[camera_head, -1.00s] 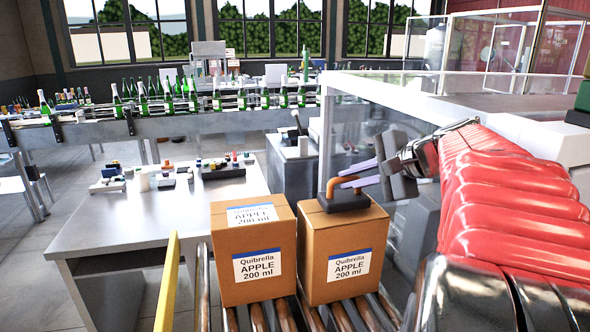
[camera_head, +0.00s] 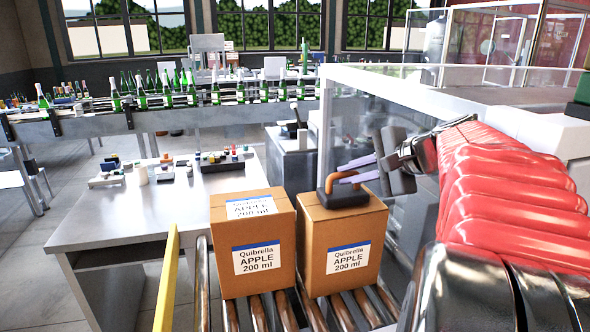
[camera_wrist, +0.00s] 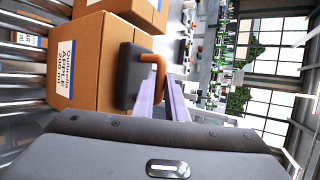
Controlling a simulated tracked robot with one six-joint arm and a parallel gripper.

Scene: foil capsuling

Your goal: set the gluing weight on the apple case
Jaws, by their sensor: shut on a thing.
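The gluing weight (camera_head: 345,198) is a dark block with an orange bent handle. It is at the top of the right cardboard case (camera_head: 348,245), towards its back edge, and looks level. I cannot tell for sure whether it rests with its full load there. The case is labelled Quibrella APPLE 200 ml. My gripper (camera_head: 357,172) reaches in from the right, its two pale purple fingers shut on the handle. In the wrist view the fingers (camera_wrist: 163,100) hold the handle, and the weight's dark block (camera_wrist: 128,75) lies against the case (camera_wrist: 88,80).
A second case (camera_head: 250,245) with the same label stands close on the left. Both are on a roller conveyor (camera_head: 270,312) with a yellow rail (camera_head: 168,280). A grey table (camera_head: 130,215) with small items is at the left. A clear-walled enclosure (camera_head: 420,95) stands behind my arm.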

